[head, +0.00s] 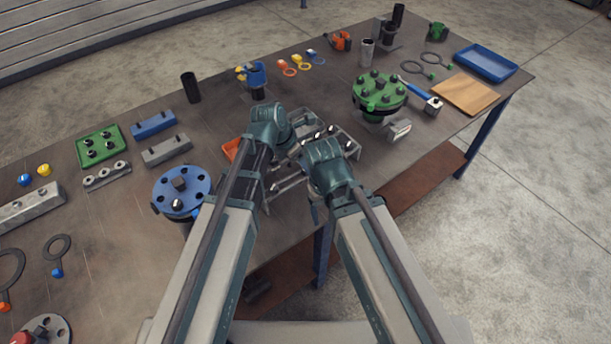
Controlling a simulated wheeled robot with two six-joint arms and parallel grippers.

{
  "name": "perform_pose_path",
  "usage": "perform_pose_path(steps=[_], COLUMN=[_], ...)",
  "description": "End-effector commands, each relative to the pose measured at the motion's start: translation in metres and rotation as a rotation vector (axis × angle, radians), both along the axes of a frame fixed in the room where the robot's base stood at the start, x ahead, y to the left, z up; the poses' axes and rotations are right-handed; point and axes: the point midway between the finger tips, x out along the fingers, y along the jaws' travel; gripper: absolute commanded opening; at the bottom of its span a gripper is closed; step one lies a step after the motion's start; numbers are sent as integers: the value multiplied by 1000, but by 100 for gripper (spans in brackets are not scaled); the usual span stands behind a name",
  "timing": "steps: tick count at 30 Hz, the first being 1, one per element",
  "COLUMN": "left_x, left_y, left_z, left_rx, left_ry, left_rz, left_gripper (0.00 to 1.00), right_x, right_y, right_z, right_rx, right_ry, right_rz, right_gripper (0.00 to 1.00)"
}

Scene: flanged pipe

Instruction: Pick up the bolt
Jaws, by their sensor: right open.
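Several small bolt-like pieces with dark and pale ends (330,131) stand in the middle of the bench, between and behind my two wrists. I cannot single out one bolt for the task. My right gripper (280,186) is at the bench's front edge, left of its wrist, with its grey fingers apart and nothing seen between them. My left arm's wrist reaches in beside it, left of the bolt-like pieces. The left fingers are not clear among the grey metal parts there. Neither gripper is seen holding anything.
A blue flange (188,184) stands left of my arms and a green flanged pipe (379,92) to the right. A green tray (113,153) with dark-topped pieces lies at left. An orange bin (231,151) is partly hidden by my left arm. A blue tray (486,63) lies far right.

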Motion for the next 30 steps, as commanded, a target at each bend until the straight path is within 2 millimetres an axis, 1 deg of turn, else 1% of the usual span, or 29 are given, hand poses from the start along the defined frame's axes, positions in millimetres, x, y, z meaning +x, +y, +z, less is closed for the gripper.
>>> perform_pose_path(steps=[1,3,6,14,17,18,23,24,26,30], left_x=[1,3,5,5,5,5,5,5,5,5], left_y=[-2,-6,-9,-10,-10,-10,-10,-10,-10,-10], left_z=[-13,-22,-29,-28,-28,-28,-28,-28,-28,-28], left_rx=[0,0,0,0,0,0,0,0,0,0], left_ry=[0,-1,-1,0,0,0,0,0,0,0], left_rz=[-1,-2,-2,-1,-1,-1,-1,-1,-1,-1], left_gripper=[70,70,70,70,54,47,18,11,0,0], right_x=[0,0,0,0,0,0,0,0,0,0], right_y=[0,0,0,0,0,0,0,0,0,0], right_z=[-13,-22,-29,-28,-28,-28,-28,-28,-28,-28], right_rx=[0,0,0,0,0,0,0,0,0,0], right_ry=[0,0,0,0,0,0,0,0,0,0], right_rz=[0,0,0,0,0,0,0,0,0,0], right_gripper=[75,75,75,75,75,75,75,75,75,75])
